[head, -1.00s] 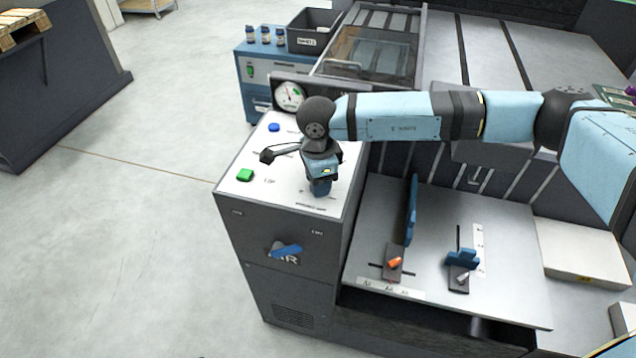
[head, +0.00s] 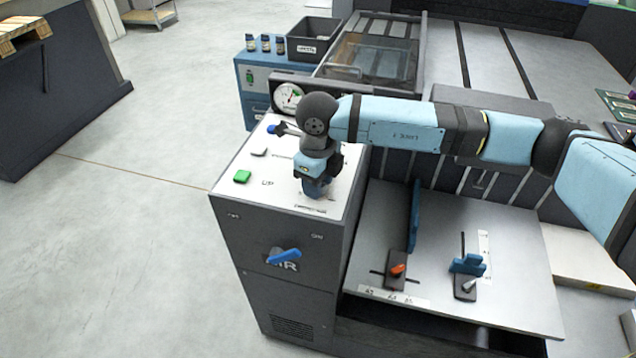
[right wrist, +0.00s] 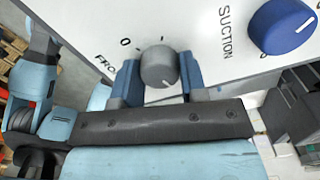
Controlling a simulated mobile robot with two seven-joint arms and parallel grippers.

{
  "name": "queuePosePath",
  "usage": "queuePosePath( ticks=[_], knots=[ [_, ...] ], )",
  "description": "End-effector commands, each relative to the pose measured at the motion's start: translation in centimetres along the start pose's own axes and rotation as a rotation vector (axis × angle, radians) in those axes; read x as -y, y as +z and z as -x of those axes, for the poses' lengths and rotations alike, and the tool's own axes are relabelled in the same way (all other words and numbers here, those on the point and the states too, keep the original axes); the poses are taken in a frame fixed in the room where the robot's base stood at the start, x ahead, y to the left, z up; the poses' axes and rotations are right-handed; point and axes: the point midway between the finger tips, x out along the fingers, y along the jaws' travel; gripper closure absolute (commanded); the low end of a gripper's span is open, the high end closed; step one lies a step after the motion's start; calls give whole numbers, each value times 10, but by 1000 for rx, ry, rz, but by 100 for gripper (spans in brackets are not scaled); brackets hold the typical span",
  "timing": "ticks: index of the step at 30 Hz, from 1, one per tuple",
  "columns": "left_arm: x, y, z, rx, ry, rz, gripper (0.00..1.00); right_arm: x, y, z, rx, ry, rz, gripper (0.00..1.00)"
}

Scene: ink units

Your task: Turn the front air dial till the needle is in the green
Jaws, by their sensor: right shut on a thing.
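The front air dial (right wrist: 160,65) is a round grey knob with a pale pointer line on the white panel. In the right wrist view it sits between the blue fingers of my right gripper (right wrist: 159,74), which is shut on it. A "0" and tick marks show beyond it; the label is partly cut off. In the head view my right gripper (head: 317,187) points down at the panel and hides the dial. The air gauge (head: 288,96) has a white face with a green part at right; its needle is too small to read surely. My left gripper is not in view.
A blue suction dial (right wrist: 283,26) is close by on the panel. A green button (head: 242,176) and a blue lever (head: 284,256) are on the console (head: 240,235). A dark bin (head: 313,38) stands behind.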

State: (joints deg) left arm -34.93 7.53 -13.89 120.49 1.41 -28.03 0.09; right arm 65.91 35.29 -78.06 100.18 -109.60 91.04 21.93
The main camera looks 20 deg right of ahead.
Motion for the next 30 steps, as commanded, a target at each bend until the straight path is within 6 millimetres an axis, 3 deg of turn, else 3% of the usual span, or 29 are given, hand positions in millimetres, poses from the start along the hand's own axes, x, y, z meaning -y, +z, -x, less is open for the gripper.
queuePosePath(
  ticks=[9, 24, 25, 28, 30],
  knots=[
    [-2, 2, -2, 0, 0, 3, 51, 0, 1, 1, 2, 0, -110, 84],
    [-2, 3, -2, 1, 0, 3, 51, 0, 1, 1, 3, 0, -129, 84],
    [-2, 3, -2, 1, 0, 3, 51, 0, 1, 1, 3, 0, -129, 58],
    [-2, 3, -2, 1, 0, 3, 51, 0, 1, 1, 2, 0, -128, 35],
    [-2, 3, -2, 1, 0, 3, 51, 0, 0, 1, 2, 0, -128, 35]
  ],
)
